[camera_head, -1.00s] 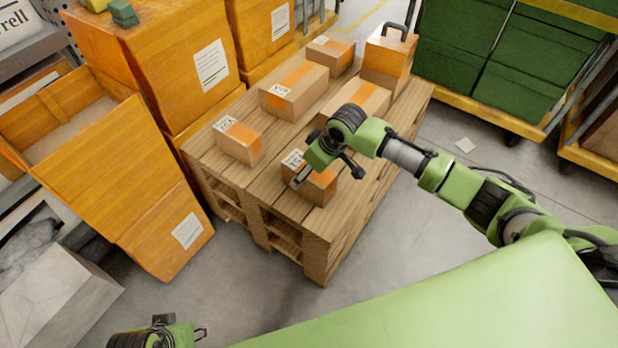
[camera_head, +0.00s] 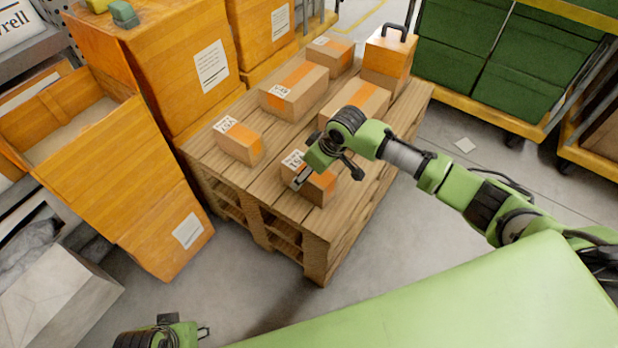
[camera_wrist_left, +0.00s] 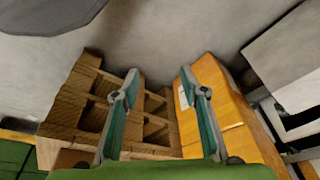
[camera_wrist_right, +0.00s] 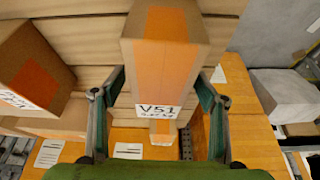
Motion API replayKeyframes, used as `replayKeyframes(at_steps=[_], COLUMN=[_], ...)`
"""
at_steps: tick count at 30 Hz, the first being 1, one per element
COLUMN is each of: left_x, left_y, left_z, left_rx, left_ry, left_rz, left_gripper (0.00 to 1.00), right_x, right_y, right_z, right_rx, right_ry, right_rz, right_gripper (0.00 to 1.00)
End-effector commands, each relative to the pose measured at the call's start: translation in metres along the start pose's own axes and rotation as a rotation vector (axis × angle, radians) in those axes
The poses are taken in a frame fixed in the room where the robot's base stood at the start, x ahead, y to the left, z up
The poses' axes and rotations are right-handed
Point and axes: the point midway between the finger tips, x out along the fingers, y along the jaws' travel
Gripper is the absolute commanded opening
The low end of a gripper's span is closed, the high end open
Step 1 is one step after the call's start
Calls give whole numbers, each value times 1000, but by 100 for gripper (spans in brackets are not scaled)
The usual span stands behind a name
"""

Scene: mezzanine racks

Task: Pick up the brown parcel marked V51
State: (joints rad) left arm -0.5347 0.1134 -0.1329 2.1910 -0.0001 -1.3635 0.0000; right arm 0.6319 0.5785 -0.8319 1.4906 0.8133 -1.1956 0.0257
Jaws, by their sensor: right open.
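The brown parcel marked V51 (camera_wrist_right: 165,65) has orange tape and a white label that reads V51 in the right wrist view. In the head view a parcel (camera_head: 320,190) at the pallet's near corner is partly hidden by my right gripper (camera_head: 300,182). In the right wrist view my right gripper (camera_wrist_right: 160,95) is open, with one finger on each side of the V51 parcel; I cannot tell whether they touch it. My left gripper (camera_wrist_left: 160,92) is open and empty above the floor, and shows at the bottom left of the head view (camera_head: 204,333).
Several other brown parcels, such as one at the left (camera_head: 239,141) and one behind (camera_head: 294,92), sit on the wooden pallet (camera_head: 275,205). Orange boxes (camera_head: 185,65) stand left of it, an open orange bin (camera_head: 100,165) nearer. Green crates (camera_head: 510,75) stand at back right.

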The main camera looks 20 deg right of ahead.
Motion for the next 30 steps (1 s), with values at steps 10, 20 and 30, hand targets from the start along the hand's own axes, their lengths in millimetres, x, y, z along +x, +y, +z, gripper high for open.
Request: replayKeyframes(at_steps=[10, 20, 30], left_x=[6, 11, 14], left_y=[0, 1, 1], left_z=[2, 4, 6], left_rx=[1, 1, 1], left_ry=[-9, -10, -15], left_rz=[0, 1, 1], left_gripper=[40, 40, 40], right_x=[1, 2, 2], right_y=[0, 0, 0], right_z=[0, 1, 1], right_rx=[0, 0, 0], right_ry=[0, 0, 0], right_rz=[0, 0, 0], right_gripper=[67, 67, 67])
